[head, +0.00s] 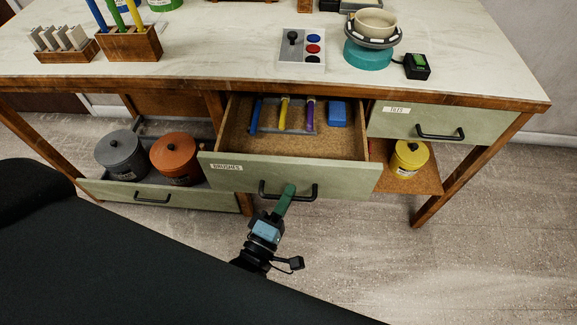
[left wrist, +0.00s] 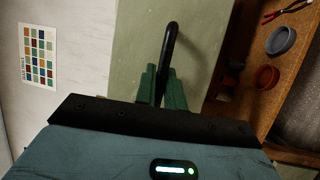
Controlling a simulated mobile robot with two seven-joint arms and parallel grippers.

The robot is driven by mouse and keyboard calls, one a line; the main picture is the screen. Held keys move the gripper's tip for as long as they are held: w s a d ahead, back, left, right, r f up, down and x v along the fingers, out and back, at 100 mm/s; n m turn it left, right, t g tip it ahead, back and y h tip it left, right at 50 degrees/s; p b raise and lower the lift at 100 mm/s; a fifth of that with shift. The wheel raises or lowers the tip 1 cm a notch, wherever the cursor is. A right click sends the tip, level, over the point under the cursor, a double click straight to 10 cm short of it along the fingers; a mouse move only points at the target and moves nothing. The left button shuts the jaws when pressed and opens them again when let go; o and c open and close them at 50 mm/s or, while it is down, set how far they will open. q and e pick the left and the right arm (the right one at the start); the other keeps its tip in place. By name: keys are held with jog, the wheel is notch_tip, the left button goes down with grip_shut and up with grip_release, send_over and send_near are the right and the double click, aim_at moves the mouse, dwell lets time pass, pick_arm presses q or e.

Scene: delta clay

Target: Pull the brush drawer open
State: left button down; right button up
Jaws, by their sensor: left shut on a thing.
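The brush drawer (head: 290,174) has a pale green front with a "BRUSHES" label and stands pulled out from under the worktop in the head view. Inside it lie a blue, a yellow and a purple-handled tool and a blue block (head: 337,114). My left gripper (head: 286,196) is shut on the drawer's black bar handle (head: 306,193). In the left wrist view its green fingers (left wrist: 162,88) close around the dark handle (left wrist: 170,45), with the green drawer front (left wrist: 140,40) behind. My right gripper is not in view.
A lower drawer (head: 188,198) at the left stands open with a grey pot (head: 120,155) and an orange pot (head: 176,158). At the right are a closed labelled drawer (head: 424,122) and a yellow pot (head: 408,158) on a shelf. The floor at the right front is clear.

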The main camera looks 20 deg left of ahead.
pick_arm(q)
jog(key=shift+s+d+p, duration=0.1)
jog(key=shift+s+d, duration=0.15)
jog(key=shift+s, duration=0.6)
jog(key=shift+s+d+p, duration=0.1)
jog(key=shift+s+d, duration=0.15)
jog(key=shift+s, duration=0.55)
jog(key=shift+s+d+p, duration=0.1)
jog(key=shift+s+d, duration=0.15)
jog(key=shift+s, duration=0.6)
jog(key=c, duration=1.5)
grip_release()
jog(key=shift+s, duration=0.1)
jog(key=b+v, duration=0.1)
jog(key=v, duration=0.6)
jog(key=shift+s, duration=0.3)
jog(key=shift+f, duration=0.1)
